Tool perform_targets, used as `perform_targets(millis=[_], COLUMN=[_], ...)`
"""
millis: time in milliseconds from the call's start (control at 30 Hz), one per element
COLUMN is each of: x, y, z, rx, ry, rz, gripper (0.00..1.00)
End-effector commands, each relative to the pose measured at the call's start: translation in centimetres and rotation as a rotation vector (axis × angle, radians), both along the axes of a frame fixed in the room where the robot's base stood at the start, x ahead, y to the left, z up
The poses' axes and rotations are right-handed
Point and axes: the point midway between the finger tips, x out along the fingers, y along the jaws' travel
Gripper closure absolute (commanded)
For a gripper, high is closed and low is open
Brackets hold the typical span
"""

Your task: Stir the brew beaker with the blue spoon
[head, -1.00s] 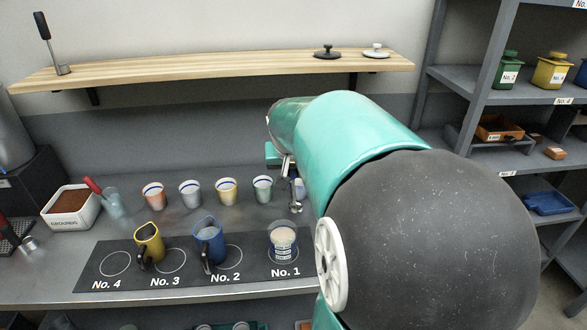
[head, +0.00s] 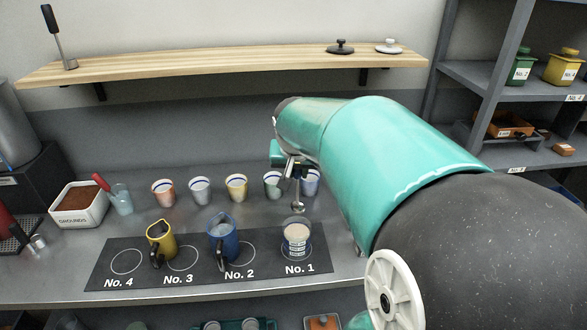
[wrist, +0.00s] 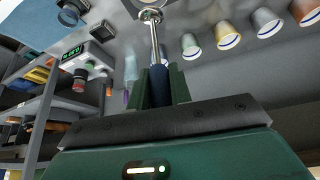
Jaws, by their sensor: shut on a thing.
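The brew beaker (head: 297,240) is a clear glass with pale contents and a marked band, upright on the No. 1 spot of the dark mat (head: 205,275). My gripper (head: 297,168) is above and behind it, partly hidden by my arm. In the wrist view its green fingers (wrist: 160,88) are shut on the dark blue handle of the blue spoon (wrist: 159,82). The spoon's metal shaft runs away from the fingers to its bowl. In the head view the bowl (head: 298,208) hangs just above the beaker's rim in the picture, seemingly outside it.
Blue (head: 222,240) and yellow (head: 161,243) jugs stand left of the beaker. Several striped cups (head: 236,188) line up behind. A red-handled tool stands in a glass (head: 122,200) beside the grounds bin (head: 80,207). A wooden shelf (head: 220,64) hangs above.

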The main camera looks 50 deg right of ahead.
Motion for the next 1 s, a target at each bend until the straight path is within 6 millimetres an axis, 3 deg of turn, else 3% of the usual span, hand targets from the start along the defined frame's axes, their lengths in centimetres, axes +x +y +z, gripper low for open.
perform_targets(millis=[267, 1000], x=[0.0, 0.0], y=[0.0, 0.0], z=[-0.5, -6.4], rx=[0.0, 0.0], ry=[0.0, 0.001], rz=[0.001, 0.0], gripper=[1.0, 1.0])
